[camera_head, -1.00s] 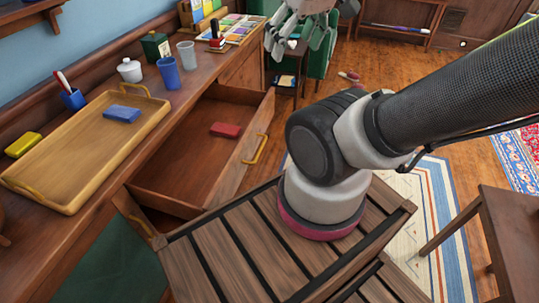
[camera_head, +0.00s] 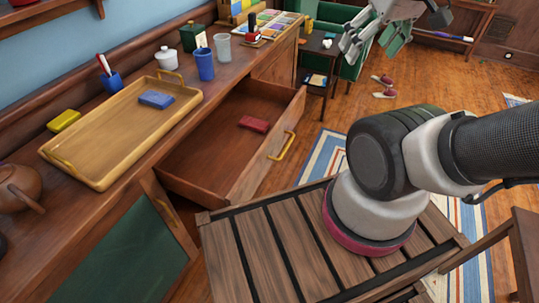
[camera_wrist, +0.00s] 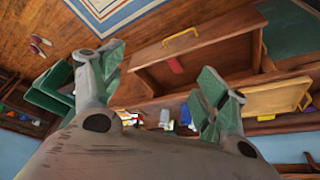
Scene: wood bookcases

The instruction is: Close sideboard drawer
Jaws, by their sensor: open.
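The sideboard (camera_head: 120,222) runs along the blue wall at left. Its wooden drawer (camera_head: 217,150) is pulled well out, with a yellow handle (camera_head: 284,146) on its front and a red block (camera_head: 254,124) lying inside. In the wrist view the open drawer (camera_wrist: 205,50) shows upside down, with its yellow handle (camera_wrist: 181,39). My gripper (camera_head: 352,45) is at the top of the head view, beyond and to the right of the drawer, apart from it. In the wrist view its two green-padded fingers (camera_wrist: 160,88) are wide apart, with nothing between them.
A wooden tray (camera_head: 72,165) with a blue block (camera_head: 157,99), cups and a teapot (camera_head: 18,188) stand on the sideboard top. A small dark table (camera_head: 316,60) and green chair (camera_head: 352,25) stand behind. Slippers (camera_head: 383,87) lie on the floor.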

